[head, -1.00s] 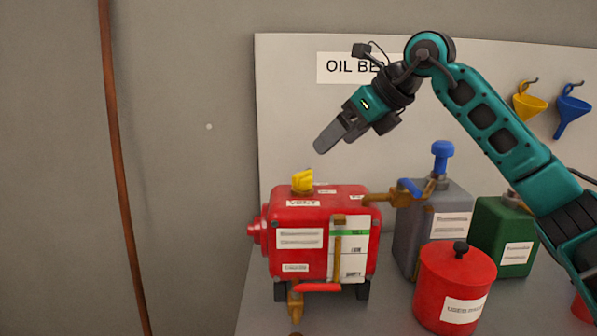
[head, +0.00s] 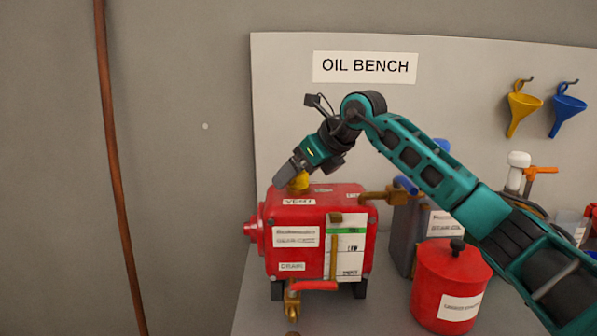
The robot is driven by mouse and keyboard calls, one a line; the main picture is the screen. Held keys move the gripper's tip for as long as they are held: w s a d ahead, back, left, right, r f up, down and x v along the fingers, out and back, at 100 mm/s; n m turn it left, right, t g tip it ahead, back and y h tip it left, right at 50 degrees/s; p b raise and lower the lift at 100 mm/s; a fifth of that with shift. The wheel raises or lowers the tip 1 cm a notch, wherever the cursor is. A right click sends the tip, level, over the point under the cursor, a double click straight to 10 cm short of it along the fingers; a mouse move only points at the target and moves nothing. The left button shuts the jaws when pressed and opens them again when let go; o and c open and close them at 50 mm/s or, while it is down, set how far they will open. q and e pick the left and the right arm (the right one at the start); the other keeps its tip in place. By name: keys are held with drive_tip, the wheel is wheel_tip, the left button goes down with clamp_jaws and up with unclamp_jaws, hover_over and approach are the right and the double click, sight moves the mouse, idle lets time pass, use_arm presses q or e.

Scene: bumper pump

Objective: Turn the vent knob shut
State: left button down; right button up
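The yellow vent knob (head: 300,184) sits on top of the red tank (head: 350,199), behind the label reading VENT. My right gripper (head: 286,176) is at the knob, pointing down and to the left. Its fingers cover the knob's upper left part. I cannot tell whether the fingers are closed on the knob or only beside it. My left gripper is not in view.
A brass valve with a blue handle (head: 404,185) joins the tank to a grey can (head: 405,225). A red drain lever (head: 314,286) is at the tank's front. A red lidded pot (head: 438,275) stands to the right.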

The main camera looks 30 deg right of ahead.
drive_tip(key=c, duration=1)
drive_tip(key=shift+o, duration=0.2)
